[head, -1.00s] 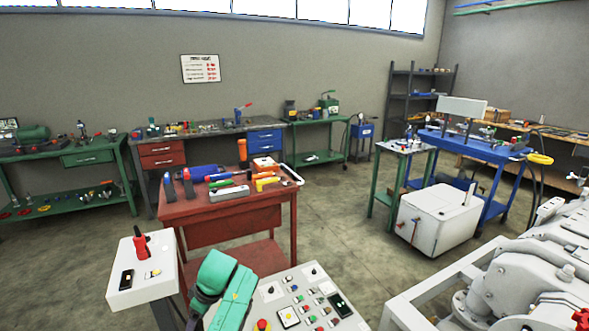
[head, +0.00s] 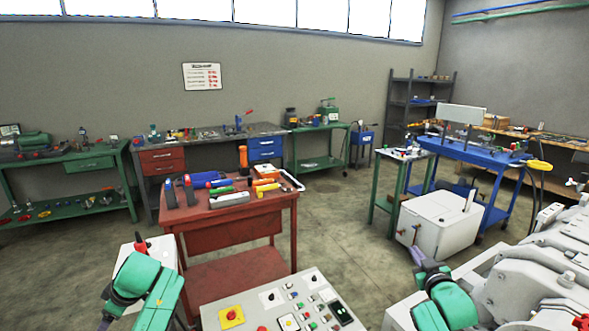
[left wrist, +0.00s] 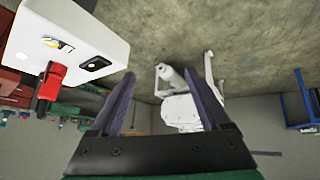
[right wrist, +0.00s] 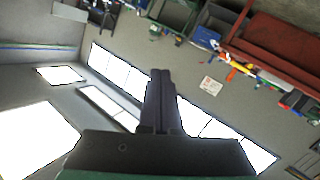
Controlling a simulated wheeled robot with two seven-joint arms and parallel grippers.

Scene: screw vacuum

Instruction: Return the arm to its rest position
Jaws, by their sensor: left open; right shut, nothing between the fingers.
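My right arm with green links shows at the lower right of the head view, with its gripper (head: 414,252) pointing up and away. In the right wrist view the right gripper (right wrist: 162,74) has its two dark fingers together, with nothing between them, against the wall and windows. My left arm (head: 145,290) shows as green links at the lower left of the head view; its fingers are not clear there. In the left wrist view the left gripper (left wrist: 160,75) has its fingers apart and empty. Neither gripper touches anything that I can see.
A control panel (head: 255,300) with buttons stands between my arms. A white box (left wrist: 90,30) with a red handle (left wrist: 48,85) is close to my left gripper. White machinery (head: 530,270) stands beside my right arm. A red tool table (head: 225,220) is ahead.

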